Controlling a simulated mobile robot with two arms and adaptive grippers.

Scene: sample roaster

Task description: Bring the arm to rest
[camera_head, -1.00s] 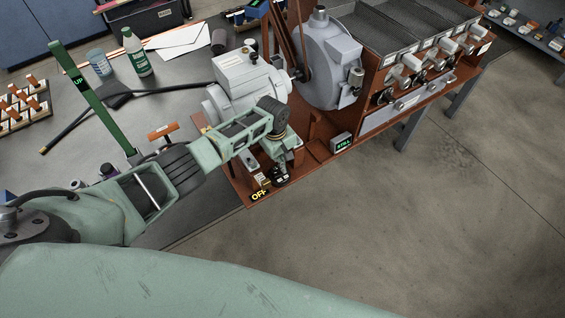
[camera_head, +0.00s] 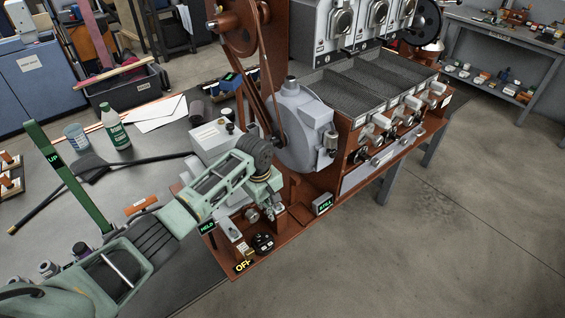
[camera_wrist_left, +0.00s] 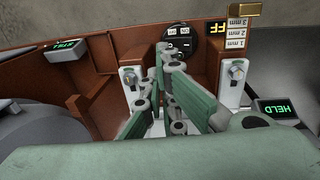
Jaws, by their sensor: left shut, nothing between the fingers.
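My left arm reaches in from the left in the head view, and its green gripper (camera_head: 274,204) hangs over the front corner of the brown roaster (camera_head: 258,266). In the left wrist view the gripper fingers (camera_wrist_left: 168,72) are together with nothing between them. A dark round knob (camera_head: 263,243) with an "OFF" sign (camera_head: 244,266) beside it sits below and in front of the gripper. In the left wrist view the knob (camera_wrist_left: 181,42) shows past the fingertips, apart from them as far as I can tell. My right gripper is not in view.
A "HELD" display (camera_head: 207,229) and a "STILL" display (camera_head: 323,204) flank the gripper. A green lever marked "UP" (camera_head: 66,176) stands at left. A green-labelled bottle (camera_head: 115,130) and a cup (camera_head: 76,137) stand on the grey bench. The floor at right is clear.

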